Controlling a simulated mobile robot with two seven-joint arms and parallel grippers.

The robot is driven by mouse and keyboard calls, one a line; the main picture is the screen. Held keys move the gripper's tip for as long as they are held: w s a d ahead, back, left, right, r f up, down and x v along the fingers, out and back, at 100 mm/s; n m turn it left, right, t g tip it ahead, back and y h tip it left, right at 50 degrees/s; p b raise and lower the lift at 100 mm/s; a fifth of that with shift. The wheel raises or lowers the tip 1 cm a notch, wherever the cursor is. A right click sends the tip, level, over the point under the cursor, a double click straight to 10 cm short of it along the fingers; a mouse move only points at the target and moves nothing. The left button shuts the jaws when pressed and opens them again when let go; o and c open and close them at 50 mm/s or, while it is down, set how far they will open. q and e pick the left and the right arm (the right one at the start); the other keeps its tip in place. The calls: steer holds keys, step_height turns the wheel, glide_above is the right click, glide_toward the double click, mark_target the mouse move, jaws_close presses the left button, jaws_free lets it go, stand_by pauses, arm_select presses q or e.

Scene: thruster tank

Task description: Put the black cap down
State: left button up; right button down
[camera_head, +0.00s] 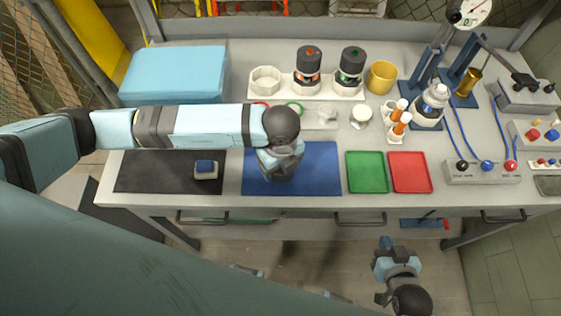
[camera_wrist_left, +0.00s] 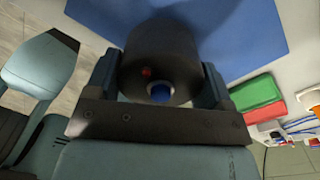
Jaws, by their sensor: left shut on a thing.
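My left gripper (camera_head: 281,168) is over the blue mat (camera_head: 318,170) in the middle of the bench front. In the left wrist view its two fingers stand on either side of the black cap (camera_wrist_left: 158,50), a dark cylinder with a blue centre and a small red spot, and are shut on it. The blue mat (camera_wrist_left: 225,30) lies beyond the cap. In the head view my gripper mostly hides the cap, and I cannot tell whether it touches the mat. My right gripper (camera_head: 387,246) is low in front of the bench, away from the cap; its finger opening is unclear.
A black mat (camera_head: 150,172) with a small blue-topped block (camera_head: 206,170) lies left. Green (camera_head: 367,172) and red (camera_head: 409,172) trays lie right. Behind stand a white holder (camera_head: 265,80), two black-topped canisters (camera_head: 308,70), (camera_head: 350,69) and a brass cup (camera_head: 382,77). The blue mat's right part is clear.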

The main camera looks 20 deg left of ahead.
arm_select(q)
steer(key=shift+f, duration=0.2)
steer(key=o, duration=0.9)
steer(key=shift+c, duration=0.2)
steer(key=shift+r, duration=0.3)
step_height(320, 180, up, 13)
steer(key=shift+b, duration=0.45)
steer(key=shift+f, duration=0.15)
